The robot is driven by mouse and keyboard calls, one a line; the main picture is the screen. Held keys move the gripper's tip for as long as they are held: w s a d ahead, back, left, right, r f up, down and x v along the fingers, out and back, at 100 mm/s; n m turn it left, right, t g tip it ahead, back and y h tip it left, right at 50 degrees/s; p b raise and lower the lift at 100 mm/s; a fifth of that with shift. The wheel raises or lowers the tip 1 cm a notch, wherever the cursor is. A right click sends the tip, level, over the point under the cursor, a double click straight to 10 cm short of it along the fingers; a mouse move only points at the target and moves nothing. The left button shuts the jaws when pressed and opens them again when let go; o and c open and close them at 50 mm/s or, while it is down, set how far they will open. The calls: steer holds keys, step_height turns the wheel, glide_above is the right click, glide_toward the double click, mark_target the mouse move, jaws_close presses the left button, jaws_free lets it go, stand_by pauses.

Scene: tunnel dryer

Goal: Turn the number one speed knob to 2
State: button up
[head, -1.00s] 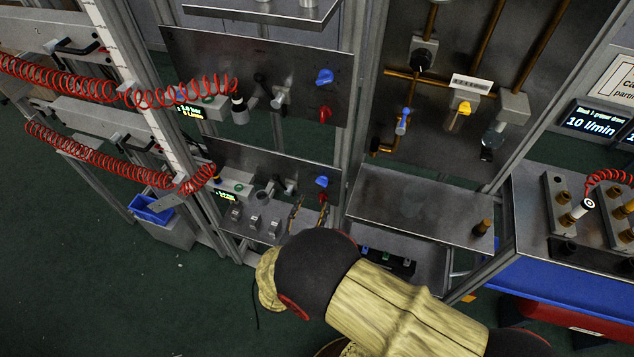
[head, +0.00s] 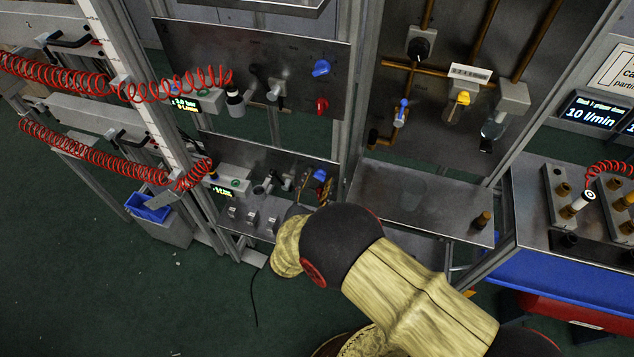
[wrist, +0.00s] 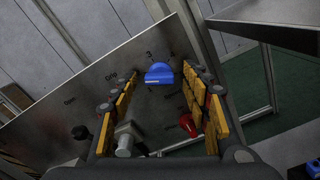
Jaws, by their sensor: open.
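A blue knob (wrist: 158,72) sits on a grey metal panel, with printed marks around it; a "3" shows above it. The head view shows the blue knob of the lower panel (head: 320,175), partly covered by the fingers. My gripper (head: 313,187) is at this lower panel. In the wrist view my gripper (wrist: 160,92) is open, with yellow-padded fingers left and right of the blue knob. I cannot tell how close the fingertips are to the panel. A red knob (wrist: 188,125) shows below the blue one, beside the right finger.
An upper panel (head: 190,50) carries another blue knob (head: 321,68) and red knob (head: 322,105). A metal shelf (head: 410,205) lies right of the lower panel. Red coiled hoses (head: 100,152) hang at the left.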

steer(key=c, duration=0.3)
steer(key=c, duration=0.8)
steer(key=shift+c, duration=0.3)
steer(key=shift+m, duration=0.3)
steer(key=o, duration=1.2)
steer(key=shift+c, duration=0.2)
